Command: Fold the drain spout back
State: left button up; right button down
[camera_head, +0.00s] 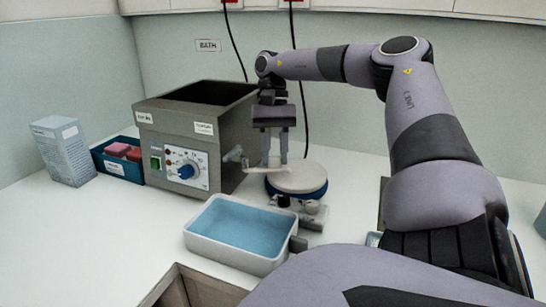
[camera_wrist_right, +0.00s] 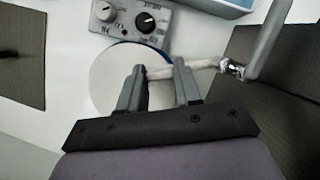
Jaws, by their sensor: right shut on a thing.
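The pale drain spout (camera_head: 256,168) sticks out from a fitting on the right side of the grey water bath (camera_head: 215,150), pointing right. In the right wrist view the spout (camera_wrist_right: 205,66) runs from the metal fitting (camera_wrist_right: 232,68) leftward to between my fingers. My right gripper (camera_head: 276,162) reaches down from above and is shut on the spout near its free end. Its two fingers also show in the right wrist view (camera_wrist_right: 159,68), one at the spout's end and one crossing its middle. My left gripper is not in view.
A round pale plate on a blue-rimmed device (camera_head: 300,186) stands just right of the spout; its knob panel (camera_wrist_right: 130,17) shows in the wrist view. A white tray of blue liquid (camera_head: 268,266) sits in front. A blue box (camera_head: 122,171) and grey carton (camera_head: 62,152) stand left.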

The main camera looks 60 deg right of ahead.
jog(key=shift+w+d+n+h, duration=0.3)
jog(key=shift+w+d+n, duration=0.1)
jog(key=shift+n, duration=0.5)
jog(key=c, duration=0.8)
grip_release()
jog(key=shift+o, duration=0.2)
jog(key=shift+r, duration=0.1)
jog(key=v, duration=0.7)
jog(key=shift+w+p, duration=0.15)
jog(key=shift+p, duration=0.15)
